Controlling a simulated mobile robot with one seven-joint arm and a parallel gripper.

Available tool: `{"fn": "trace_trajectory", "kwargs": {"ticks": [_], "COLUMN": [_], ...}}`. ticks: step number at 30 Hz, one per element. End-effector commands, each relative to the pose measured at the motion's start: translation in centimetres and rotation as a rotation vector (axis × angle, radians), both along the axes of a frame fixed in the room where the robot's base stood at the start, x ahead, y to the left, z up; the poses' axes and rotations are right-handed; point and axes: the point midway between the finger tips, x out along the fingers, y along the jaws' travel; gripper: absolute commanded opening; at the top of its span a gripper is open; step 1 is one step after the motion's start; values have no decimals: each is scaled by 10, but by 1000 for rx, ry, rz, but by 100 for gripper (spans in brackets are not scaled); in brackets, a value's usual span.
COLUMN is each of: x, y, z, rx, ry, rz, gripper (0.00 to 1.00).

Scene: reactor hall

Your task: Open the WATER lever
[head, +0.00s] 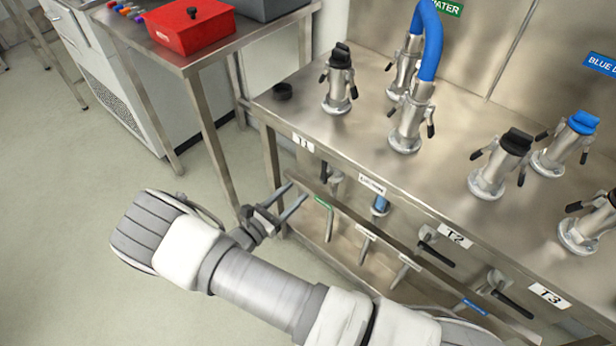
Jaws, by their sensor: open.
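A lever (329,224) with a green tag hangs below the front edge of the steel bench. The tag's text is too small to read, but its green matches the WATER sign (448,7) on the back wall. The lever's handle points downward. My gripper (295,194) is open, with its two fingers pointing up and right toward the bench front. It is just left of the green-tagged lever, and nothing shows between the fingers. I cannot tell the depth gap between fingertips and lever.
More handles (366,246) hang in the same row to the right, and black-handled valves (436,254) sit behind the front rail. Metal couplings (339,82) and a blue hose (432,40) stand on the bench. A side table holds a red box (190,24). The floor at left is clear.

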Motion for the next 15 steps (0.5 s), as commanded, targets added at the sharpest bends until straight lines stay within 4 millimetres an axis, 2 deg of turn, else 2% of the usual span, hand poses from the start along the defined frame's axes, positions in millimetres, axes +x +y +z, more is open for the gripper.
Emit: {"fn": "trace_trajectory", "kwargs": {"ticks": [6,15], "x": [-25,-31], "y": [18,22], "z": [0,0], "rx": [-1,-1], "ry": [-1,0], "rz": [1,-1], "gripper": [52,52]}}
